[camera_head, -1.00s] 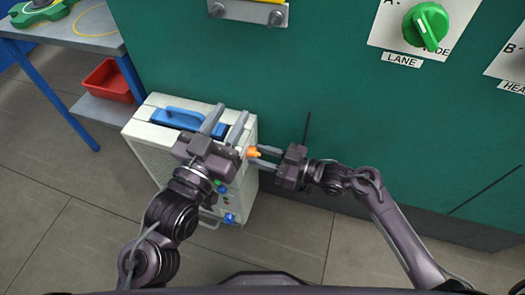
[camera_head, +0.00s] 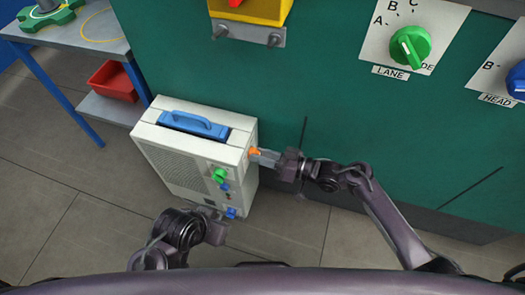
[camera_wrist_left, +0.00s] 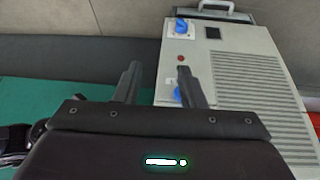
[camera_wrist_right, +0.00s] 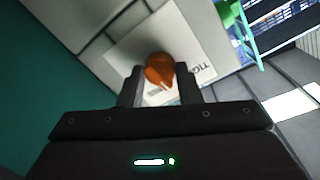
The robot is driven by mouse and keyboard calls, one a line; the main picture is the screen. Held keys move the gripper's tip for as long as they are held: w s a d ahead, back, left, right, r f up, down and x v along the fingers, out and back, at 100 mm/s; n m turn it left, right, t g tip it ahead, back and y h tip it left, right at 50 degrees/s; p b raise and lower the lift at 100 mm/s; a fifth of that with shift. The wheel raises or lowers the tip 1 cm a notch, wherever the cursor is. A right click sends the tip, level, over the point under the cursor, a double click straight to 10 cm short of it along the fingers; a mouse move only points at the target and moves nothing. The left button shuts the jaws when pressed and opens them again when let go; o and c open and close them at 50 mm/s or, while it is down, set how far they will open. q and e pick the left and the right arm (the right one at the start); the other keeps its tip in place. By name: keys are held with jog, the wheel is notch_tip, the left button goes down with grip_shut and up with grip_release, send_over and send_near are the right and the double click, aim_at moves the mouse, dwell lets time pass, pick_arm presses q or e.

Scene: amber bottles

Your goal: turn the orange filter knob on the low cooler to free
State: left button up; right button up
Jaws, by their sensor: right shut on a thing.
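The low cooler (camera_head: 190,165) is a white box with a blue handle, standing on the floor against the green cabinet. Its orange filter knob (camera_head: 254,152) sits on the right side face, on a white label plate. In the right wrist view the orange knob (camera_wrist_right: 160,68) is between the fingertips, and a white mark shows on it. The label is partly hidden, so its positions cannot be read. My right gripper (camera_head: 262,156) is shut on the orange knob. My left gripper (camera_wrist_left: 157,75) is open and empty, low in front of the cooler's front face.
The cooler's front also carries a green knob (camera_head: 220,174) and blue knobs (camera_head: 231,212). A blue-legged table (camera_head: 75,38) with a red bin (camera_head: 112,80) stands at the left. The green cabinet (camera_head: 330,90) carries a green lane knob (camera_head: 410,45). Floor at the left is clear.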

pick_arm(q)
jog(key=shift+s+a+f+n+g+y+p, duration=0.25)
jog(key=shift+a+f+g+p, duration=0.2)
jog(key=shift+a+p, duration=0.4)
jog(key=shift+s+a+f+n+g+y+p, duration=0.15)
jog(key=shift+s+a+f+g+y+p, duration=0.15)
jog(key=shift+a+g+p, duration=0.35)
jog(key=shift+s+a+f+n+g+y+p, duration=0.2)
jog(key=shift+a+f+g+y+p, duration=0.2)
jog(key=shift+a+p, duration=0.6)
pick_arm(e)
jog(key=shift+w+m+g, duration=0.1)
jog(key=shift+m+g, duration=0.4)
jog(key=shift+m, duration=4.5)
pick_arm(q)
jog(key=shift+f, duration=0.1)
pick_arm(e)
jog(key=o, duration=1)
